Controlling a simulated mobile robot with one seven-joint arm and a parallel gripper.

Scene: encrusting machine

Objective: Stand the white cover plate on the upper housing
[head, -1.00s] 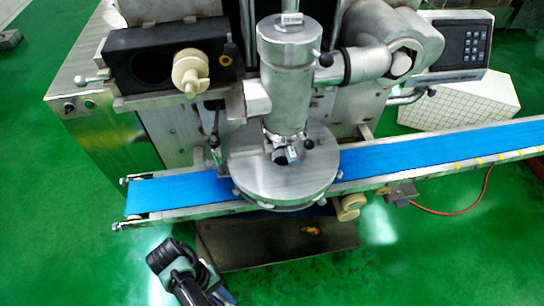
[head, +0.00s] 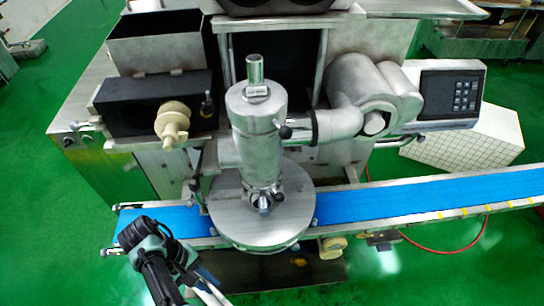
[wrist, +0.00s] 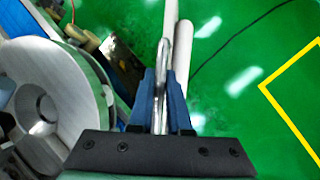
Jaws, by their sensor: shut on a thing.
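My gripper (wrist: 162,78) is shut in the wrist view, its two blue fingers on a thin, shiny metal part. Long pale bars run on beyond the fingertips; I take this held thing to be the white cover plate (wrist: 171,22), seen nearly edge-on, its full face hidden. In the head view my gripper (head: 192,277) is low at the left, in front of the belt, with the pale bars (head: 212,292) running out of frame below. The machine's upper housing (head: 300,8) is at the top, far from my gripper and partly cut off.
A steel cylinder (head: 257,140) stands on a round disc (head: 262,222) over the blue belt (head: 400,202). A black box with a cream nozzle (head: 172,122) is at the left, a keypad panel (head: 450,93) at the right. Green floor is clear at the left.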

